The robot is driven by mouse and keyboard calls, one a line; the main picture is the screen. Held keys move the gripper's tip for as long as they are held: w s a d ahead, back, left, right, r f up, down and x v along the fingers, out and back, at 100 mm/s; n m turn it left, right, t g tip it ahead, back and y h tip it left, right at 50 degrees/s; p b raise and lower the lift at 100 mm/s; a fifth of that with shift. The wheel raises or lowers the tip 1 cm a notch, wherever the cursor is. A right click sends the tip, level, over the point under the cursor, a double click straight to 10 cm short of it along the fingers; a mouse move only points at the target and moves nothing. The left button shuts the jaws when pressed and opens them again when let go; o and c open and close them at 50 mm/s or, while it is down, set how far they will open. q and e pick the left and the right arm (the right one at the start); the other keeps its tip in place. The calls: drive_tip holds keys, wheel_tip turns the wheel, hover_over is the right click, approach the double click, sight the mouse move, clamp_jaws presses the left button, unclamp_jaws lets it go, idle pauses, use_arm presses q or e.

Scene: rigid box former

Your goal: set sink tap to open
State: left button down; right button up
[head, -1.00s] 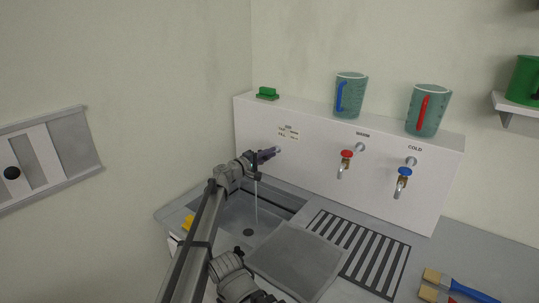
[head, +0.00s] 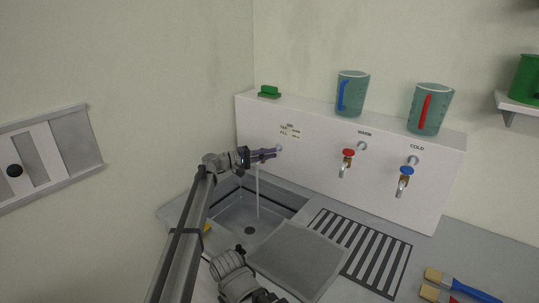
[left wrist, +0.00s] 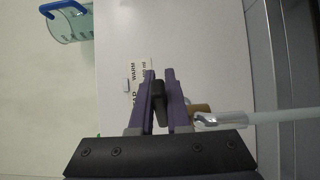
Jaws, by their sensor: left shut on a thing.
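The sink tap is at the left end of the white panel (head: 310,160), mostly hidden by my left gripper (head: 270,154) in the head view. In the left wrist view the purple fingers of my left gripper (left wrist: 160,78) are shut on the tap's dark handle (left wrist: 159,100). The tap's brass and chrome spout (left wrist: 212,119) is just right of the fingers there. A stream of water (head: 257,195) falls from the tap into the grey sink basin (head: 225,215); the stream (left wrist: 285,115) also shows in the left wrist view. My right gripper is not in view.
A red-handled warm tap (head: 347,158) and a blue-handled cold tap (head: 405,178) are further right on the panel. Two measuring jugs (head: 351,95) (head: 430,110) and a green item (head: 269,92) stand on its top. Brushes (head: 455,285) lie at the lower right.

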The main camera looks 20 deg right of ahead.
use_arm(q)
drive_tip(key=c, duration=0.9)
unclamp_jaws()
drive_tip(key=shift+s+t, duration=0.1)
drive_tip(key=shift+t, duration=0.2)
